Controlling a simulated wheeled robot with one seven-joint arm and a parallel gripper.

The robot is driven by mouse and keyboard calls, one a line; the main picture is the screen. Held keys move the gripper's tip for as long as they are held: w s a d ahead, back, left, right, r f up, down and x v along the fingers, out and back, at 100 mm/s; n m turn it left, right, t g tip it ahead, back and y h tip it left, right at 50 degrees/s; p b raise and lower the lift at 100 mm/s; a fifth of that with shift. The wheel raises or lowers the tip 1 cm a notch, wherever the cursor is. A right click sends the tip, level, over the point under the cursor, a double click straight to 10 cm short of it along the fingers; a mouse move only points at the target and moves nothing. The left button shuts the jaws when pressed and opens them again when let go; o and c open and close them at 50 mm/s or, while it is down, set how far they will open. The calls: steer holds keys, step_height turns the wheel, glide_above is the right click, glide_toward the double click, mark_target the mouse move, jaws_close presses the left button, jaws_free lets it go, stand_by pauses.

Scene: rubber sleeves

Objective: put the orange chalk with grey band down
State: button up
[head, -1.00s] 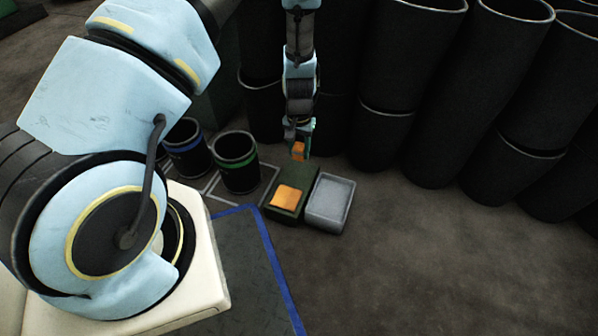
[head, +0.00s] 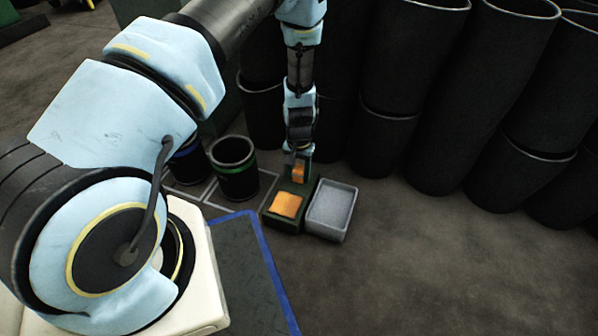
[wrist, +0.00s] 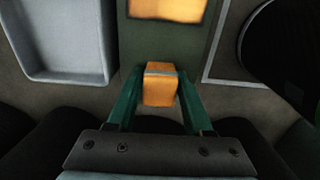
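The orange chalk with grey band (wrist: 160,90) is a short orange block with a grey band near its far end in the wrist view. My gripper (wrist: 161,72) has its two green fingers closed on its sides. In the head view the chalk (head: 298,174) hangs below my gripper (head: 299,168), at the far end of a dark green box (head: 284,224). Whether it touches the box cannot be told. The box also shows in the wrist view (wrist: 165,42), beyond the chalk.
An orange patch (head: 286,205) lies on the green box's near part. A grey tray (head: 326,233) stands right beside the box. Bins with green (head: 236,180) and blue bands (head: 188,168) stand left. Tall black sleeves (head: 432,120) line the back. Floor at front right is clear.

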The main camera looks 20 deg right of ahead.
mark_target(299, 169)
steer(key=o, duration=0.3)
steer(key=w+a+r+n+p, duration=0.1)
steer(key=w+a+r+p, duration=0.15)
steer(key=r, duration=0.85)
steer(key=w+a+r+n+p, duration=0.1)
steer(key=a+r+p, duration=0.3)
steer(key=r, duration=0.7)
steer(key=s+a+r+n, duration=0.1)
steer(key=s+a+r, duration=0.1)
steer(key=a+r, duration=0.4)
steer(key=s+a+r+n+t, duration=0.1)
steer(key=s+a+r+n, duration=0.1)
steer(key=a+r, duration=0.5)
steer(key=s+a+r+n, duration=0.2)
steer(key=a+r, duration=0.4)
steer(key=a, duration=0.4)
steer(key=shift+s+a+r+t, duration=0.15)
steer(key=shift+s+a+t, duration=0.15)
steer(key=shift+s, duration=0.4)
